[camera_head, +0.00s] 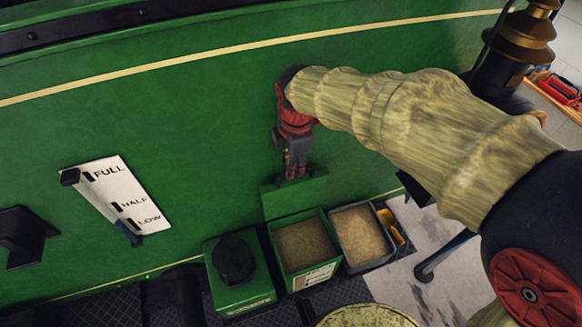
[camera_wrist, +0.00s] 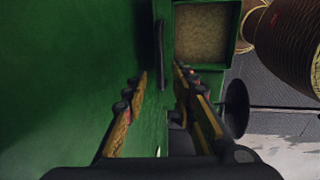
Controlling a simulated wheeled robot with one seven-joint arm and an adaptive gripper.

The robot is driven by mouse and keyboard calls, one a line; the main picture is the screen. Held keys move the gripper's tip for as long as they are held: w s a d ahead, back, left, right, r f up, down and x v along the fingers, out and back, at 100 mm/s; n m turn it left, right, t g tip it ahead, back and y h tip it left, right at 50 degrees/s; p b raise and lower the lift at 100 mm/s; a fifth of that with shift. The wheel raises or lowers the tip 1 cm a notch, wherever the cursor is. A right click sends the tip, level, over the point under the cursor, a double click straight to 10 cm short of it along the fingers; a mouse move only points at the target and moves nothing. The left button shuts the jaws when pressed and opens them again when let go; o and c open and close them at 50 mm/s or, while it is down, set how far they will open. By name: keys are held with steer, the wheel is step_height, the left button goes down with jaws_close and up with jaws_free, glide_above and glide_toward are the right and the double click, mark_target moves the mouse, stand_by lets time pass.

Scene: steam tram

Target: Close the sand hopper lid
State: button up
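The sand hopper (camera_head: 305,247) is a green open-topped box with sand in it and a white label on its front. Its green lid (camera_head: 296,196) stands raised at the back, near the green wall. My gripper (camera_head: 293,178) points down at the lid's upper edge. In the wrist view my gripper (camera_wrist: 159,75) has its two fingers apart, with green panel and a dark handle-like bar (camera_wrist: 160,50) showing between and beyond them. I cannot tell whether a finger touches the lid. The sand in the hopper also shows in the wrist view (camera_wrist: 202,32).
A closed green box with a black knob (camera_head: 233,262) stands left of the hopper. A dark grey bin of sand (camera_head: 362,235) stands right of it. A level plate (camera_head: 122,197) is on the wall at left. A round-topped thing (camera_head: 365,316) is in front.

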steer(key=shift+w+f, duration=0.2)
steer(key=shift+f, duration=1.1)
steer(key=shift+c, duration=1)
jaws_close()
